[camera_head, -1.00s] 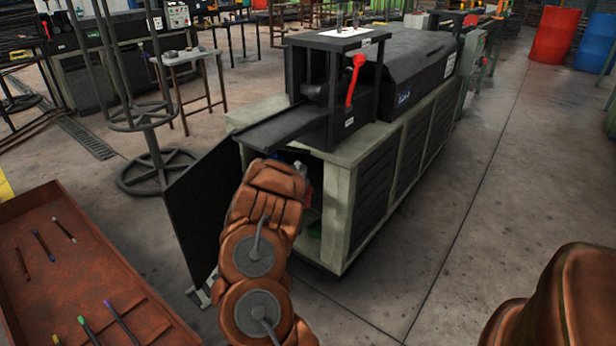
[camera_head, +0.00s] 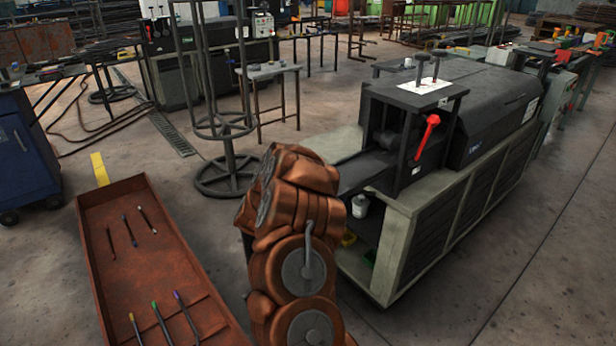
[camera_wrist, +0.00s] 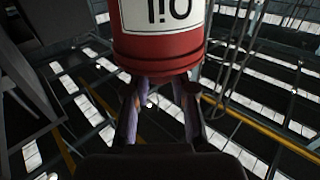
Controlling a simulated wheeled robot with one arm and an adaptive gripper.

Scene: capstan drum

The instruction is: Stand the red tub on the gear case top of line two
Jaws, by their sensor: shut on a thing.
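A red tub (camera_wrist: 165,50) with a white label fills the top of the wrist view, its upper part cut off. My gripper (camera_wrist: 160,98) is shut on it, with a finger on each side low in the view. Roof structure shows behind it. In the head view my arm hides the gripper and the tub. The near machine has a raised dark top plate (camera_head: 408,93) with a white sheet and upright pins, and a black hooded housing (camera_head: 505,108) behind it. I cannot read which line it is. Another machine (camera_head: 205,65) stands at the back left.
The near machine's lower cabinet (camera_head: 400,255) is open and holds a white tub (camera_head: 360,206). A rusty tray (camera_head: 145,180) with rods and a wire stand (camera_head: 222,175) are left. Floor at right is clear.

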